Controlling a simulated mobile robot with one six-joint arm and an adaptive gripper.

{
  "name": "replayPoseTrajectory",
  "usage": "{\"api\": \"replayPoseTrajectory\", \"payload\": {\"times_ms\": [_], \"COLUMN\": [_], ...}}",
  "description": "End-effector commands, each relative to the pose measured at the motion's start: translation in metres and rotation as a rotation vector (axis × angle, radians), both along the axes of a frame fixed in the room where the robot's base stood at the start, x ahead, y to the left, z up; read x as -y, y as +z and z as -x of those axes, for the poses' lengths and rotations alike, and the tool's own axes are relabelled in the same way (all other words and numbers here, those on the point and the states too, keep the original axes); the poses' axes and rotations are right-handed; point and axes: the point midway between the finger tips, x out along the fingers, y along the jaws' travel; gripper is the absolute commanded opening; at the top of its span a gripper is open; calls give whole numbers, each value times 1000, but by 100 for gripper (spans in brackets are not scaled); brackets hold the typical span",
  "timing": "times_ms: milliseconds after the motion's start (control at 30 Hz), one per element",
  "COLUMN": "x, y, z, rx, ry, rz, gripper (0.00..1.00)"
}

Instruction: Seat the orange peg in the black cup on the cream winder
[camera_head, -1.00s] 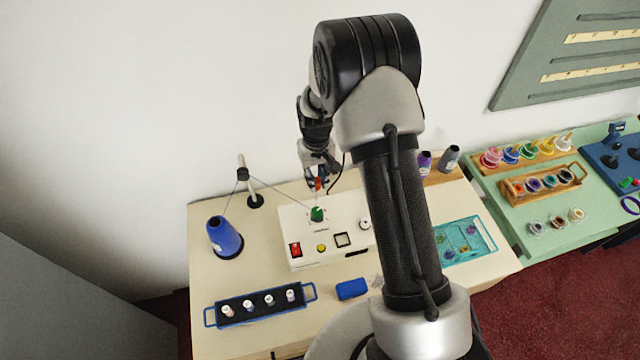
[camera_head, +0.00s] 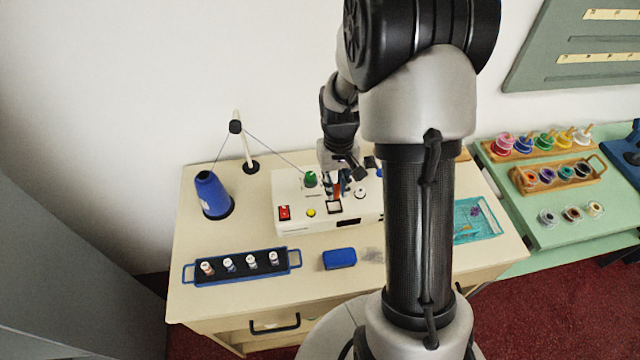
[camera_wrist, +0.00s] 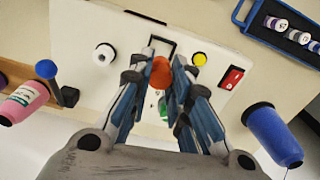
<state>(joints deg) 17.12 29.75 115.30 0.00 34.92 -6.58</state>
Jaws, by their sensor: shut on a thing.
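The orange peg (camera_head: 337,190) is between the fingers of my gripper (camera_head: 335,187), above the front half of the cream winder (camera_head: 296,226). In the wrist view the peg (camera_wrist: 161,72) shows as an orange round end at the fingertips, and my gripper (camera_wrist: 158,82) is shut on it. The winder (camera_wrist: 120,28) lies beneath. A white round part (camera_wrist: 104,57) and a black-framed square (camera_wrist: 160,48) are on its face near the peg. A small black part with a blue-topped lever (camera_wrist: 45,68) is near its edge. I cannot tell which part is the black cup.
A red switch (camera_head: 285,213) and yellow button (camera_head: 311,213) are on the winder. A bobbin tray (camera_head: 240,280) stands in front.

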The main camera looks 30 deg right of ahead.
Motion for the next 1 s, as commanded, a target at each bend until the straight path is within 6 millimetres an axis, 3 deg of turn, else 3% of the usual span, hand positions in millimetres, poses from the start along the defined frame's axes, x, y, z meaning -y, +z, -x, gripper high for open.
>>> {"api": "replayPoseTrajectory", "payload": {"times_ms": [1000], "x": [0], "y": [-43], "z": [0], "rx": [-1], "ry": [0], "rz": [0], "gripper": [5]}}
